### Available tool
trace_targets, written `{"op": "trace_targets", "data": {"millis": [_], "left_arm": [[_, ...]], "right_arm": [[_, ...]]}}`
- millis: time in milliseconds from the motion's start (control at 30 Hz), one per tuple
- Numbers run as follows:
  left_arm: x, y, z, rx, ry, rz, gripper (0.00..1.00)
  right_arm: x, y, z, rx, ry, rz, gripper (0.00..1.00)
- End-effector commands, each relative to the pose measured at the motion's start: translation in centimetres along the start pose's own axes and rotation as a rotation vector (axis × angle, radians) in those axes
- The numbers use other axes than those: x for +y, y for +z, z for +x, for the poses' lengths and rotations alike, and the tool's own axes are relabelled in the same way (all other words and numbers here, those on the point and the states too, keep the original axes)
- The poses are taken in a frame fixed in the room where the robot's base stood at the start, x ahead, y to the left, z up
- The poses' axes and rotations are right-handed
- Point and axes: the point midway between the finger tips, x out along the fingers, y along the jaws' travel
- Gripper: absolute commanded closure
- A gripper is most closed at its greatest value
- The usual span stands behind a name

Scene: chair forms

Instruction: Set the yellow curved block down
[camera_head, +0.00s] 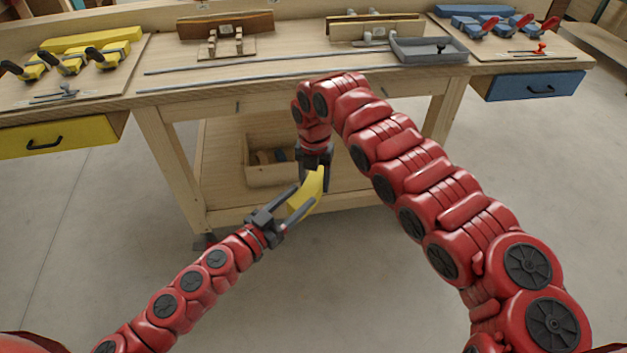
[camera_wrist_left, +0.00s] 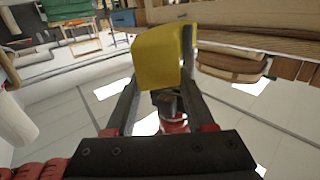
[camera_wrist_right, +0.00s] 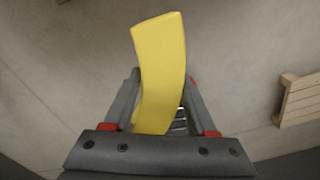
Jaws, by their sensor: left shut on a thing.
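The yellow curved block (camera_head: 307,196) is held off the floor, in front of the workbench. My left gripper (camera_head: 291,207) is shut on it; in the left wrist view the block (camera_wrist_left: 158,58) stands up between the fingers. My right gripper (camera_head: 316,172) comes down from above at the block's upper end. In the right wrist view the block (camera_wrist_right: 162,70) lies between the right fingers (camera_wrist_right: 163,92). Whether those fingers press on it or stand slightly apart, I cannot tell. The block partly hides the left gripper there.
The workbench (camera_head: 290,78) carries yellow-handled clamps (camera_head: 68,63) at left, blue and red clamps (camera_head: 485,25) at right, a grey tray (camera_head: 430,50) and long rods. A wooden bin (camera_head: 270,172) sits on its lower shelf. The floor (camera_head: 130,250) in front is clear.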

Motion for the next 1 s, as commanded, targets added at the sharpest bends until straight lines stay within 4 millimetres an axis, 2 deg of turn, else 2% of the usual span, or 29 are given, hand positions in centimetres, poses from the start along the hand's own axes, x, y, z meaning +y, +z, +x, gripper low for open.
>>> {"op": "trace_targets", "data": {"millis": [33,200,267,300,467,767,867,1000], "left_arm": [[0.5,-0.1,0.1,0.001,0.012,0.0,1.0],[0.6,-0.1,0.1,0.001,0.017,0.0,1.0],[0.7,-0.1,0.1,0.001,0.018,0.0,1.0],[0.7,-0.1,0.1,0.001,0.019,0.0,0.39],[0.6,-0.1,0.1,0.001,0.016,0.0,0.11],[0.4,0.0,-0.1,0.001,0.011,0.0,0.11],[0.3,0.0,-0.7,0.001,0.009,0.0,0.11],[0.1,0.0,-2.4,0.0,0.006,-0.001,0.11]], "right_arm": [[0.4,-0.2,-0.1,0.0,0.006,-0.006,0.69],[0.6,-0.3,-0.1,0.001,0.008,-0.009,1.0],[0.6,-0.3,-0.1,0.0,0.009,-0.01,1.0],[0.6,-0.3,-0.1,0.0,0.009,-0.01,1.0],[0.6,-0.3,-0.1,0.0,0.008,-0.009,1.0],[0.4,-0.2,-0.1,0.0,0.006,-0.006,1.0],[0.4,-0.2,-0.1,0.0,0.005,-0.006,1.0],[0.3,-0.1,-0.1,0.0,0.005,-0.005,1.0]]}}
